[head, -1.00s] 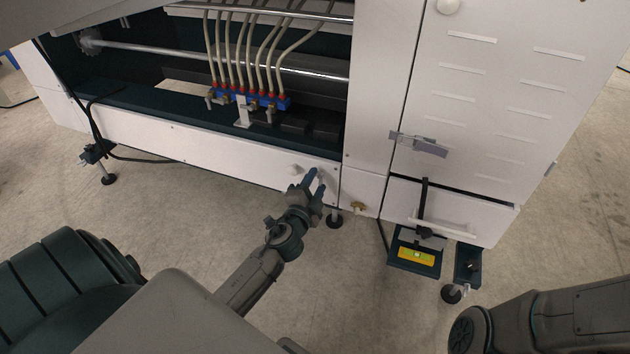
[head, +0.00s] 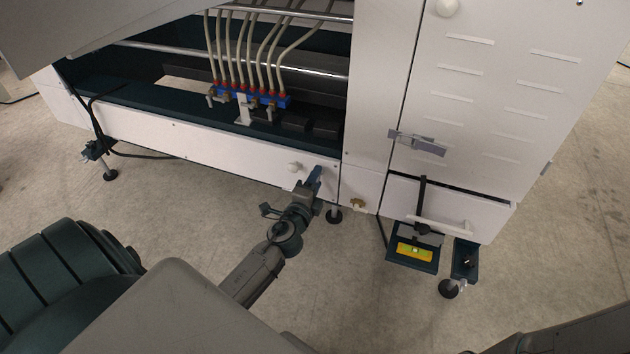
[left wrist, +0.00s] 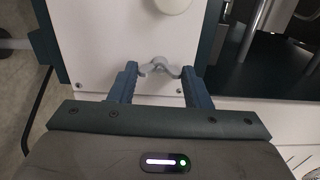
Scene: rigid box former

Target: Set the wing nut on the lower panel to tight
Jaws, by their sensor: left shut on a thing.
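The wing nut (left wrist: 160,67) is a small grey two-winged piece on the white lower panel (left wrist: 110,35) in the left wrist view. Its wings spread left and right, slightly drooping. My left gripper (left wrist: 160,74) has one blue finger at each wing end and is shut on it. In the head view my left gripper (head: 314,179) reaches the right end of the long white lower panel (head: 220,153), and its fingers hide the wing nut. My right gripper is out of view; only part of my right arm shows at the bottom right.
A white round knob (head: 294,166) sits beside the gripper on the panel. A brass fitting (head: 357,204) is to the right. The floor in front is clear.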

